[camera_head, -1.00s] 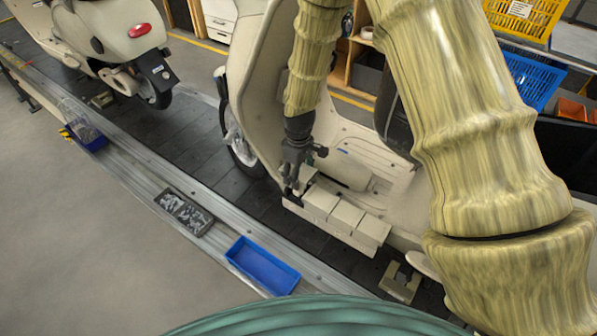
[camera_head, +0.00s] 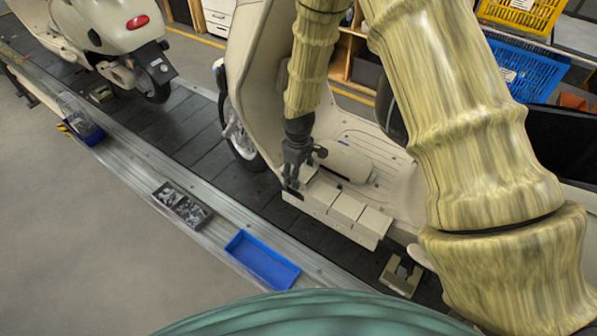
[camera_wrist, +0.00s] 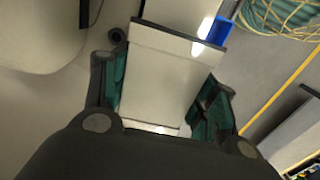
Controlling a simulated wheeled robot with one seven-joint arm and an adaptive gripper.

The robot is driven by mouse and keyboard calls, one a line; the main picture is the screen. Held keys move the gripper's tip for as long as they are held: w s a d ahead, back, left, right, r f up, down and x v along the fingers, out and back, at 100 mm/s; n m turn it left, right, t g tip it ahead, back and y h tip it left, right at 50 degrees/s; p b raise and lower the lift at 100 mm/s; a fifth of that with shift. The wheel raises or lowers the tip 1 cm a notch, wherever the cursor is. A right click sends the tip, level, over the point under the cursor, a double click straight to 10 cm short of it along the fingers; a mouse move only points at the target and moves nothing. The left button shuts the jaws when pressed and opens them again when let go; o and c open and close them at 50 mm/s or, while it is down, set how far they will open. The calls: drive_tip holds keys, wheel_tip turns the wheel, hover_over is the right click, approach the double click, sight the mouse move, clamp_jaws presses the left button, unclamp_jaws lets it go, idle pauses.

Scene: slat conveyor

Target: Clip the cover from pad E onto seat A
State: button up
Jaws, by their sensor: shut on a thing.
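My gripper (camera_head: 291,182) is low at the left end of a row of cream covers (camera_head: 346,208) along the side of the cream scooter. In the wrist view my gripper (camera_wrist: 165,85) has its green-padded fingers on either side of a flat cream cover (camera_wrist: 167,72) and is shut on it. Another cream block (camera_wrist: 183,14) lies just beyond that cover, past a dark edge. No letters for pads or seats are readable. In the head view the gripper hides the held cover, and I cannot tell whether it touches a seat.
A blue tray (camera_head: 240,241), a grey parts box (camera_head: 181,215) and a blue bin (camera_head: 80,136) stand on the conveyor's metal edge. A beige fixture (camera_head: 402,274) sits at the row's right end. A second scooter (camera_head: 112,30) stands at the upper left. The grey floor is clear.

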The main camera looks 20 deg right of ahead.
drive_tip(key=shift+f+b, duration=0.45)
drive_tip(key=shift+f, duration=0.65)
drive_tip(key=shift+f, duration=0.55)
idle(1.3)
drive_tip(key=o, duration=1.1)
drive_tip(key=shift+r, duration=0.15)
wheel_tip(320, 180, up, 12)
drive_tip(key=shift+f, duration=0.1)
idle(0.3)
